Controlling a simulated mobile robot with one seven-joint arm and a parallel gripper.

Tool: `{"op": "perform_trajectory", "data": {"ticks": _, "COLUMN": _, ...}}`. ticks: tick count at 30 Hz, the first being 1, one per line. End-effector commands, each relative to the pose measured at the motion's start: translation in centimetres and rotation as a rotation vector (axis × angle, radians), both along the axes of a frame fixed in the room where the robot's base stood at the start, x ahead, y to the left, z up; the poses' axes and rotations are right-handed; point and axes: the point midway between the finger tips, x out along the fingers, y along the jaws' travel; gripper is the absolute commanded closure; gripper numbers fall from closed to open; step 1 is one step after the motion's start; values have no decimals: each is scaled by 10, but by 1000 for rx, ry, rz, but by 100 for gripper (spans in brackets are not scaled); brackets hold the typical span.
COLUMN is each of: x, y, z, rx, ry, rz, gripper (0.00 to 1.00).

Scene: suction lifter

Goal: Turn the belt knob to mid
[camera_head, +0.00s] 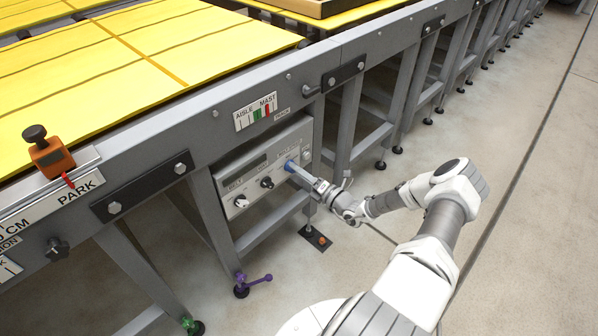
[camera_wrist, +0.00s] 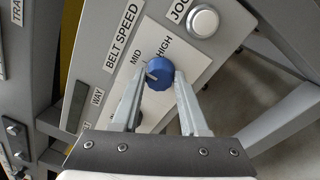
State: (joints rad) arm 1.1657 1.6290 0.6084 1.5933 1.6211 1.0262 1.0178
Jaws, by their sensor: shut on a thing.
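The blue belt knob (camera_wrist: 159,73) sits on the control panel under the BELT SPEED label (camera_wrist: 123,37). The words MID (camera_wrist: 135,57) and HIGH (camera_wrist: 165,46) are printed around it; any mark at the lower left is partly hidden by a finger. A short pale pointer line shows on the knob's left side, roughly toward the MID side; its exact setting is hard to tell. My gripper (camera_wrist: 160,80) is shut on the knob, one finger on each side. In the head view the blue knob (camera_head: 290,165) is at the panel's right end, with my gripper (camera_head: 297,171) on it.
A round JOG button (camera_wrist: 203,21) is close to the knob. A purple-handled foot (camera_head: 254,285) is below. The floor at the right is clear.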

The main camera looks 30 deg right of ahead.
Motion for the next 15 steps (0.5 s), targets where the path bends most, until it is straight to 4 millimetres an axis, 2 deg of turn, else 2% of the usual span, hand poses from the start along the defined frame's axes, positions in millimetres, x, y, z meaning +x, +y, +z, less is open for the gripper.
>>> {"op": "perform_trajectory", "data": {"ticks": 2, "x": -1, "y": 0, "z": -1, "rx": 0, "ry": 1, "rz": 0, "gripper": 100}}
{"op": "perform_trajectory", "data": {"ticks": 3, "x": -1, "y": 0, "z": -1, "rx": 0, "ry": 1, "rz": 0, "gripper": 51}}
{"op": "perform_trajectory", "data": {"ticks": 7, "x": -1, "y": 0, "z": -1, "rx": 0, "ry": 1, "rz": 0, "gripper": 28}}
{"op": "perform_trajectory", "data": {"ticks": 15, "x": 0, "y": 0, "z": 0, "rx": -1, "ry": 0, "rz": 0, "gripper": 26}}
